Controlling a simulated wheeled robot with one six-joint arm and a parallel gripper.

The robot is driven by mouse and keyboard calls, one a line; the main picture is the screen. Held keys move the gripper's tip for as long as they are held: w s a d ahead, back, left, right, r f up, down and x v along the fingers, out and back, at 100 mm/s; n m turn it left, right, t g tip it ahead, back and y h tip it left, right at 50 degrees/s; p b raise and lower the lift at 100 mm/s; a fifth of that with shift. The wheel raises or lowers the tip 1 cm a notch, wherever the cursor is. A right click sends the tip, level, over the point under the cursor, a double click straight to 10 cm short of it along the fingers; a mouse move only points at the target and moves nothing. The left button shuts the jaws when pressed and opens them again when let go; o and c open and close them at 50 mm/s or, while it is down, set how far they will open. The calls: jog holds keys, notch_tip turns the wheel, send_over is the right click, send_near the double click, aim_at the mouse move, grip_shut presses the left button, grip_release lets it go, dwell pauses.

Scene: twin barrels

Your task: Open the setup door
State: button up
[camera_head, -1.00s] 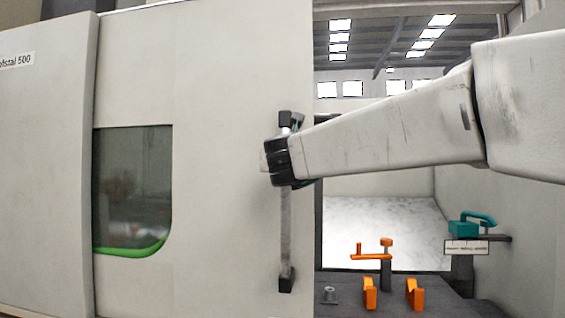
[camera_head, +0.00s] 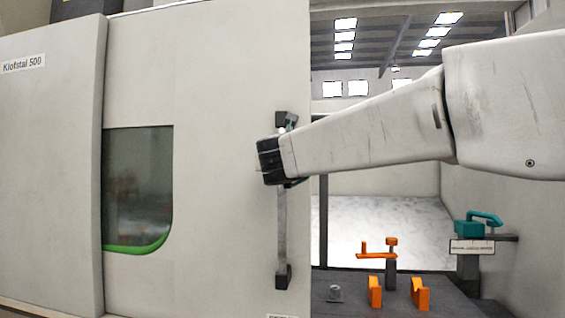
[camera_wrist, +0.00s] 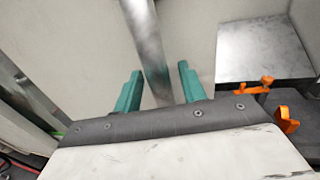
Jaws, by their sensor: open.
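The setup door (camera_head: 225,100) is a pale panel with a dark, green-edged window. It stands partly open, with a gap at its right edge. Its vertical grey bar handle (camera_head: 282,235) has black end mounts near that edge. My gripper (camera_wrist: 160,72) is open, with its two teal fingers on either side of the handle bar (camera_wrist: 147,40) in the wrist view. Contact between fingers and bar cannot be told. In the head view my wrist covers the upper part of the handle and mostly hides the fingers.
A fixed pale panel (camera_head: 50,160) stands left of the door. Right of the door are orange fixtures (camera_head: 391,262) on a dark surface, a teal clamp-like part (camera_head: 470,228) and a pale marbled slab (camera_head: 375,225). My arm spans the opening.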

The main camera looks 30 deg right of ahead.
jog(key=v, duration=0.7)
jog(key=shift+s+a, duration=0.2)
jog(key=shift+s, duration=0.1)
jog(key=w+a+f+n+t+y, duration=0.1)
jog(key=a+f+n+y, duration=0.1)
jog(key=a+n+y, duration=0.45)
jog(key=w+a+f+n+t+y, duration=0.1)
jog(key=w+a+f+n+y, duration=0.15)
jog(key=n, duration=0.65)
jog(key=s+a+f+n+g+y, duration=0.35)
jog(key=f+n, duration=0.25)
jog(key=n, duration=0.2)
jog(key=s+a+f+n+g+y, duration=0.25)
jog(key=s+a+f+n, duration=0.25)
jog(key=f+n, duration=0.25)
jog(key=s+d+f+n+g+h, duration=0.1)
jog(key=s+d+f+n+g, duration=0.2)
jog(key=s, duration=0.4)
jog(key=s+d+f+n+g+h, duration=0.2)
jog(key=s+f+n+g, duration=0.1)
jog(key=s+f, duration=0.4)
jog(key=s+d+f+n+g+h, duration=0.2)
jog(key=s+d+f+n+g, duration=0.1)
jog(key=s+f+n, duration=0.2)
jog(key=shift+s+d+f+n+g, duration=0.3)
jog(key=shift+s+d+f+g, duration=0.15)
jog(key=shift+s, duration=0.6)
